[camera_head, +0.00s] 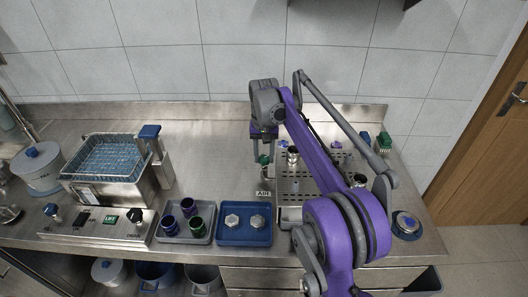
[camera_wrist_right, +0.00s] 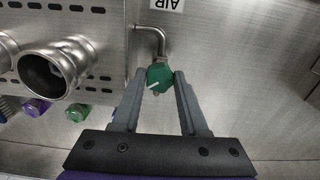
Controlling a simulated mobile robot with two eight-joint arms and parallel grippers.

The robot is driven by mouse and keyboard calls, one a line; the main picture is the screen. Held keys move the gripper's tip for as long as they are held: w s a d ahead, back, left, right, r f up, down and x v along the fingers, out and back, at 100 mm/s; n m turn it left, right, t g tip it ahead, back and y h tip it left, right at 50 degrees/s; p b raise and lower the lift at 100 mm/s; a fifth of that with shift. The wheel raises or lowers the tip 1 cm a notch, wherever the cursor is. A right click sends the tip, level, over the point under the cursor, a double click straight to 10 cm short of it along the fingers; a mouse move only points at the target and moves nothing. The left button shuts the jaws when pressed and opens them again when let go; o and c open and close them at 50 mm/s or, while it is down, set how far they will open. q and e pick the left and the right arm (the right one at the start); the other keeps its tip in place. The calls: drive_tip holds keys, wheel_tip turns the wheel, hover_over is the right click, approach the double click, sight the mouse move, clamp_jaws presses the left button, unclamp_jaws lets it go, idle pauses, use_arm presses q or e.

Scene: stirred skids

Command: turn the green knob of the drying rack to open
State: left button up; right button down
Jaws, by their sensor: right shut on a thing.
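The green knob (camera_wrist_right: 160,77) sits on a bent metal pipe beside the perforated drying rack (camera_wrist_right: 110,20), below the label AIR (camera_wrist_right: 166,4) in the right wrist view. A white line marks the knob's face, slanted. My right gripper (camera_wrist_right: 160,80) has its two grey fingers on either side of the knob, shut on it. In the head view my right gripper (camera_head: 264,158) reaches down at the rack's left edge, and the knob is a small green spot there. The drying rack (camera_head: 290,187) is partly hidden behind my purple right arm. My left gripper is out of view.
A metal pipe fitting (camera_wrist_right: 55,68) stands on the rack close to the knob. A blue tray (camera_head: 243,237) with two metal caps and a grey tray (camera_head: 186,236) with cups lie left of the rack. A basket bath (camera_head: 110,160) stands further left. Counter behind the trays is clear.

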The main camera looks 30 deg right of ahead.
drive_tip(key=n+p, duration=0.1)
drive_tip(key=n, duration=0.2)
drive_tip(key=shift+r+n, duration=0.15)
drive_tip(key=shift+n, duration=0.25)
drive_tip(key=n+p, duration=0.1)
drive_tip(key=n, duration=0.2)
drive_tip(key=shift+d+n, duration=0.1)
drive_tip(key=shift+n, duration=0.2)
drive_tip(key=n+p, duration=0.1)
drive_tip(key=n, duration=0.2)
drive_tip(key=shift+n, duration=0.3)
drive_tip(key=shift+w+n+p, duration=0.1)
drive_tip(key=shift+n+p, duration=0.25)
drive_tip(key=shift+n, duration=1.45)
drive_tip(key=c, duration=0.7)
unclamp_jaws()
wheel_tip(320, 180, up, 11)
drive_tip(key=p, duration=0.1)
